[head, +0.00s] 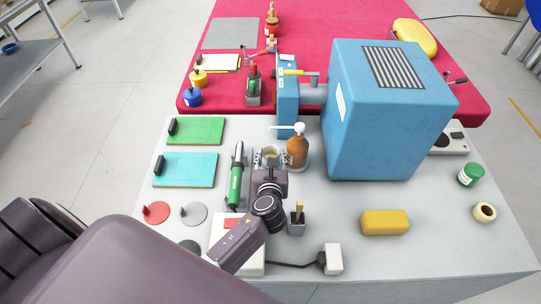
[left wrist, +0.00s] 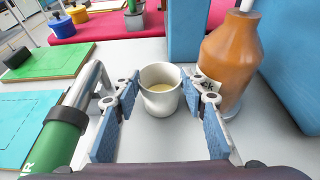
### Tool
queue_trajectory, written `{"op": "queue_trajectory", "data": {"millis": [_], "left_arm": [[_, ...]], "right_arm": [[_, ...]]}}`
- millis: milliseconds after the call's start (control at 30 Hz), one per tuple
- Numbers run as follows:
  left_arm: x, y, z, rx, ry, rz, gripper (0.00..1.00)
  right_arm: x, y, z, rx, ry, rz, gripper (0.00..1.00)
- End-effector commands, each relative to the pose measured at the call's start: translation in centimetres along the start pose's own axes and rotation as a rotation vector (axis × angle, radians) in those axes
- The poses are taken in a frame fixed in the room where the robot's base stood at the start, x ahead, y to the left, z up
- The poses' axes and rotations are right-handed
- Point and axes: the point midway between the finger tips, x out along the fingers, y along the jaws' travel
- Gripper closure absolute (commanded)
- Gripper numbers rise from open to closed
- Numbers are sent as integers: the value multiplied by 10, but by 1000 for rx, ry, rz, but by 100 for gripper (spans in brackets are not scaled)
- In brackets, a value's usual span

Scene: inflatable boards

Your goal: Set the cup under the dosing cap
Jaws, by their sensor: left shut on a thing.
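A small white-grey cup (left wrist: 160,98) with something yellowish at its bottom stands upright between the blue finger pads of my left gripper (left wrist: 163,95). In the head view the cup (head: 270,151) shows at the tips of my left gripper (head: 270,160), which is shut on it. The brown bottle (head: 298,153) stands close to the right of the cup, also in the left wrist view (left wrist: 228,62). Its white dosing cap (head: 299,128) has a spout pointing left, which appears behind and above the cup. In the left wrist view the spout is out of sight. My right gripper is not in view.
A green-handled tool (head: 237,180) lies close to the left of my gripper. The big blue box (head: 385,120) stands right of the bottle. A small grey holder (head: 297,222) is nearer, as is a yellow block (head: 385,222). Green (head: 196,130) and cyan boards (head: 184,169) lie left.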

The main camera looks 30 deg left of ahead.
Motion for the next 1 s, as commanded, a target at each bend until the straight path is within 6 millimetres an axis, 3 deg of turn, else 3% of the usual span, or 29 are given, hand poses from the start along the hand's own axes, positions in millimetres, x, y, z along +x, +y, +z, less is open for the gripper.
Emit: {"op": "queue_trajectory", "data": {"millis": [33,67,100,533,1000], "left_arm": [[1,0,-2,1,-1,0,93],[1,0,-1,1,-1,0,58],[1,0,-1,0,-1,0,53],[-8,0,2,0,0,-1,53],[-98,0,1,0,0,-1,53]], "right_arm": [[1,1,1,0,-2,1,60],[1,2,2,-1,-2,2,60],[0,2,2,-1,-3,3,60],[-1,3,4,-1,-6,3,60],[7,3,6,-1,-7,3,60]]}}
